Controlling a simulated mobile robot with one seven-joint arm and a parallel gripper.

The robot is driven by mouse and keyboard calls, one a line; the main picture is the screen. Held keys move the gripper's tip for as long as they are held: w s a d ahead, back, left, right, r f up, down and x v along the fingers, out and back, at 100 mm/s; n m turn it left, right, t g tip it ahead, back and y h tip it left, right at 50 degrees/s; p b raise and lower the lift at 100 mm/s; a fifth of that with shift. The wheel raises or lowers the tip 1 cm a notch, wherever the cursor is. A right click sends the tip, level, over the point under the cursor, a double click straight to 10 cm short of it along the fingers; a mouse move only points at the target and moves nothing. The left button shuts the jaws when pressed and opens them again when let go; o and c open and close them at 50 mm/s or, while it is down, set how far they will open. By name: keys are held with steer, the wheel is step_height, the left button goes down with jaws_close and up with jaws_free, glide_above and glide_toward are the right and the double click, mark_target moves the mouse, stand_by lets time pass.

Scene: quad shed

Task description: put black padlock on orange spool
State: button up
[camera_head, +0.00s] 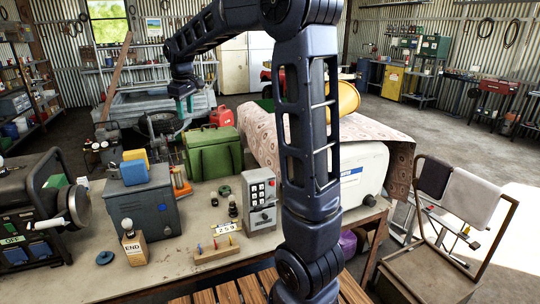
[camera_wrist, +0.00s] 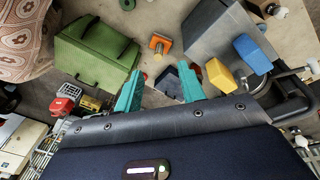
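A small black object (camera_head: 233,210), probably the black padlock, stands on the workbench left of the grey keypad box; its shape is too small to be sure. The orange spool (camera_head: 181,182) appears to be the orange piece between the green chest and the grey-blue box. In the wrist view an orange piece (camera_wrist: 160,44) lies between the same two. My gripper (camera_head: 182,90) is raised beyond the bench's far side. In the wrist view my gripper (camera_wrist: 160,72) has its teal fingers wide apart. A dark blocky thing (camera_wrist: 168,84) shows between them, seemingly below and not gripped.
The green chest (camera_head: 213,152) and grey-blue box (camera_head: 146,202), with yellow and blue blocks on top, stand tall on the bench. A white cooler (camera_head: 365,178) is at right. The bench's front left (camera_head: 100,275) has bare room.

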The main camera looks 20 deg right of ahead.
steer(key=s+d+m+t, duration=0.1)
steer(key=s+d+m, duration=0.2)
steer(key=s+d, duration=0.5)
steer(key=s+d+m, duration=0.2)
steer(key=s+d, duration=0.3)
steer(key=s, duration=0.5)
steer(key=s+d+f+m, duration=0.2)
steer(key=s+d+f, duration=0.1)
steer(key=s, duration=0.4)
steer(key=s+d+f+m+t, duration=0.1)
steer(key=s+d+f+m, duration=0.1)
steer(key=s, duration=0.5)
steer(key=shift+s+d+f+m, duration=0.35)
steer(key=shift+d+f, duration=0.3)
steer(key=shift+f, duration=0.35)
